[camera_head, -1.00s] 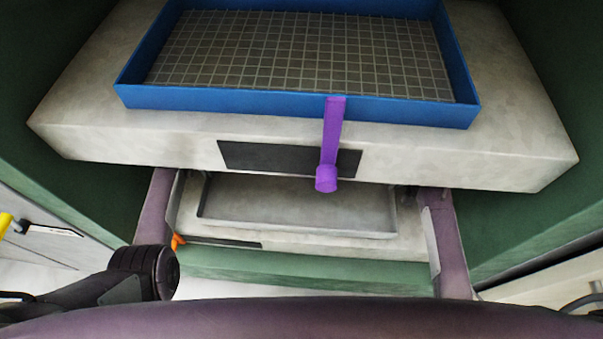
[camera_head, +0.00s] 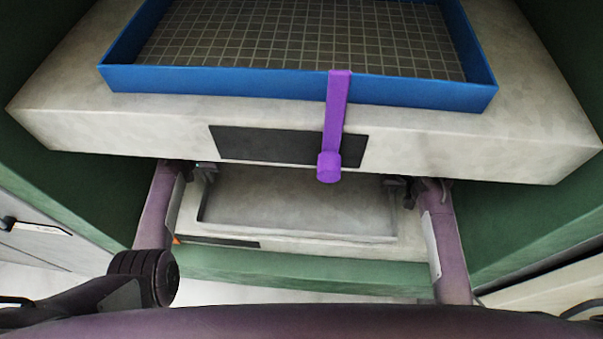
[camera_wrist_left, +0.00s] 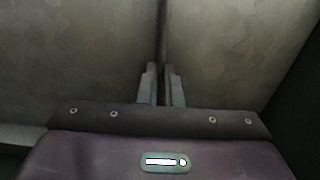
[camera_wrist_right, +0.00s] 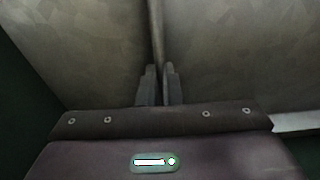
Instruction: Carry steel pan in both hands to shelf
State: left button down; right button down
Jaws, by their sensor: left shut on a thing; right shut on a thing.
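The steel pan (camera_head: 290,207) is a shallow grey rectangular tray, seen in the head view between my two forearms, below the upper slab. Its far side is hidden under that slab; the visible floor looks empty. My left gripper (camera_head: 207,170) is at its left side and my right gripper (camera_head: 399,184) at its right side, both partly hidden. In the left wrist view the fingers (camera_wrist_left: 161,85) are closed on a thin upright edge, and the right wrist fingers (camera_wrist_right: 159,85) likewise. I cannot tell which surface is the shelf.
A thick pale slab (camera_head: 90,125) carries a blue tray (camera_head: 290,82) with a mesh floor. A purple handle (camera_head: 334,120) hangs over the slab's front. A lower pale slab (camera_head: 350,251) lies around the pan; contact is unclear. Green walls (camera_head: 530,210) stand at both sides.

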pick_arm(q)
jog(key=c, duration=1.6)
grip_release()
pick_arm(e)
jog(key=c, duration=1.6)
grip_release()
pick_arm(q)
notch_tip(320, 180, up, 7)
jog(key=shift+r, duration=0.2)
pick_arm(e)
jog(key=shift+r, duration=0.2)
jog(key=r, duration=0.4)
jog(key=s+r, duration=0.1)
jog(key=r, duration=0.2)
jog(key=shift+s, duration=0.1)
